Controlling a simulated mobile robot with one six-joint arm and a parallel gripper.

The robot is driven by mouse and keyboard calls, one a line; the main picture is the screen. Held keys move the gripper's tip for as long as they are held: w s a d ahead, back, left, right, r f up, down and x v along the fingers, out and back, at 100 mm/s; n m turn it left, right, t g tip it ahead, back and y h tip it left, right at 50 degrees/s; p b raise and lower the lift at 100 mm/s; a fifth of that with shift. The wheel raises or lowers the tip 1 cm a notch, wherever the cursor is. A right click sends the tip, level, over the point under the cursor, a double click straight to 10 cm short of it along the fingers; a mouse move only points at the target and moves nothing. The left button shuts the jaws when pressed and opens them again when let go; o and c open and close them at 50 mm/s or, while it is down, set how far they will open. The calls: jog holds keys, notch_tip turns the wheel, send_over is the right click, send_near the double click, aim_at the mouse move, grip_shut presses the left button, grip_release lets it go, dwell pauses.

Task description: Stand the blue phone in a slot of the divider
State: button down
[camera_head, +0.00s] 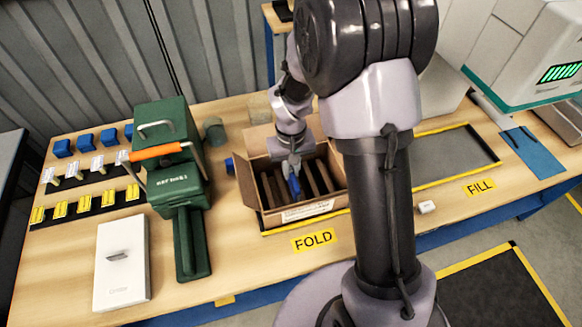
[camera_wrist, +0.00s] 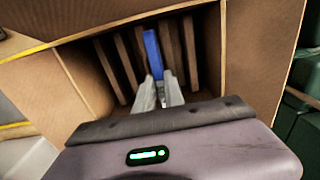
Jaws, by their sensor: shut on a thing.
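The blue phone (camera_head: 294,186) is in my gripper (camera_head: 292,168), inside the open carton. In the wrist view the phone (camera_wrist: 152,55) shows as a thin blue strip beyond the fingertips of my gripper (camera_wrist: 158,88). The divider (camera_head: 315,178) is a row of brown upright boards inside the carton (camera_head: 305,212). In the wrist view the divider boards (camera_wrist: 125,62) stand on both sides of the phone, which lies roughly in line with them. The phone's lower end is hidden, so I cannot tell whether it touches the carton floor.
The carton's flaps (camera_head: 246,182) stand open. A green machine (camera_head: 172,160) with an orange handle stands to the left, and a white box (camera_head: 121,262) lies in front of it. A yellow-edged dark mat (camera_head: 455,150) lies clear to the right.

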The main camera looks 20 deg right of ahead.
jog(key=shift+f+b, duration=2)
jog(key=shift+f, duration=0.75)
jog(key=shift+f, duration=0.3)
jog(key=c, duration=1.3)
grip_release()
jog(key=shift+c, duration=0.2)
jog(key=shift+r, duration=0.1)
notch_tip(320, 180, up, 17)
jog(key=p, duration=0.5)
jog(key=shift+r+p, duration=0.15)
jog(key=shift+p, duration=0.2)
notch_tip(320, 180, up, 7)
jog(key=p, duration=0.6)
